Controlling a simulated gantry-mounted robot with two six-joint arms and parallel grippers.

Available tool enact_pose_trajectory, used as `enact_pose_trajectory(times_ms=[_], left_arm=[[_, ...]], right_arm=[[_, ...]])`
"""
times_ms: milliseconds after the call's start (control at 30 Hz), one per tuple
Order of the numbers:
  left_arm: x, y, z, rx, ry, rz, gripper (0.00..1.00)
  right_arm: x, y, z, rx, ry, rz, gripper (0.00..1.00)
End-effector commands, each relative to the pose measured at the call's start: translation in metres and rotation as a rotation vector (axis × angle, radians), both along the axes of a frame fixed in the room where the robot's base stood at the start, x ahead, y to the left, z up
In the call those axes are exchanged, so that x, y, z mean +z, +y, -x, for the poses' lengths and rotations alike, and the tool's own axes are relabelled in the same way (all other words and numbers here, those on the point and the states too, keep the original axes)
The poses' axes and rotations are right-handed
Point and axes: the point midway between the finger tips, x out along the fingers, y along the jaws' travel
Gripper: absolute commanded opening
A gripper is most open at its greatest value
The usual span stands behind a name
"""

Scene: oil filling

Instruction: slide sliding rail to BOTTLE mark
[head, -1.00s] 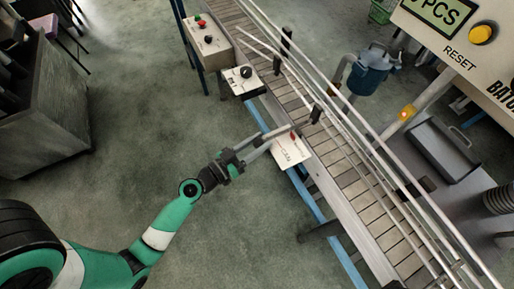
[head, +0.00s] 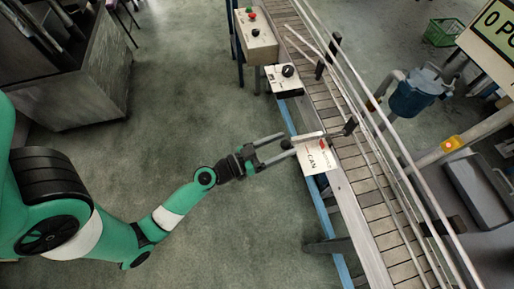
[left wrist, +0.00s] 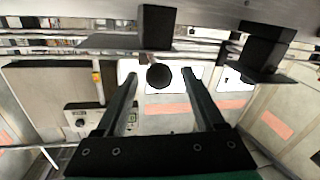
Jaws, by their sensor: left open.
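A white plate (head: 316,162) marked CAN, with a small red mark (head: 322,144), sits at the near side of the conveyor. A black round knob (head: 286,144) is at the plate's left edge. My left gripper (head: 285,146) is open, with its fingertips beside the knob. In the left wrist view, the knob (left wrist: 158,77) shows between the open fingers, in front of the white plate (left wrist: 218,80); I cannot tell whether they touch it. The guide rail (head: 393,150) runs along the conveyor. I cannot read a BOTTLE mark clearly. My right gripper is not in view.
The slatted conveyor (head: 366,184) runs from top to lower right. Dark brackets (head: 350,125) hold the rails. A blue device (head: 416,92) stands behind the belt.

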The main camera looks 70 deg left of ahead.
Motion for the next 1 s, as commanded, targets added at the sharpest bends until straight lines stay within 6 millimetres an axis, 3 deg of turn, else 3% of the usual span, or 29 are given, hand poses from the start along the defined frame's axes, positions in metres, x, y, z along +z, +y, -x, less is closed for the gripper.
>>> enact_pose_trajectory(times_ms=[300, 400, 600, 1000], left_arm=[[-0.005, -0.001, 0.077, 0.009, 0.002, 0.002, 0.71], [-0.004, -0.001, 0.089, 0.007, 0.003, 0.002, 0.71], [-0.001, -0.004, 0.1, 0.001, 0.0, 0.0, 0.71], [0.0, -0.004, 0.1, 0.0, 0.0, 0.0, 0.71]], right_arm=[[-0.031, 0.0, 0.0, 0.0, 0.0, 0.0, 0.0], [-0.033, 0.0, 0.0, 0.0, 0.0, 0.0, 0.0], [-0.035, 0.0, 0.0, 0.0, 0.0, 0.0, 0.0], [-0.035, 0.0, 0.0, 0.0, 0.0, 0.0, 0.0]])
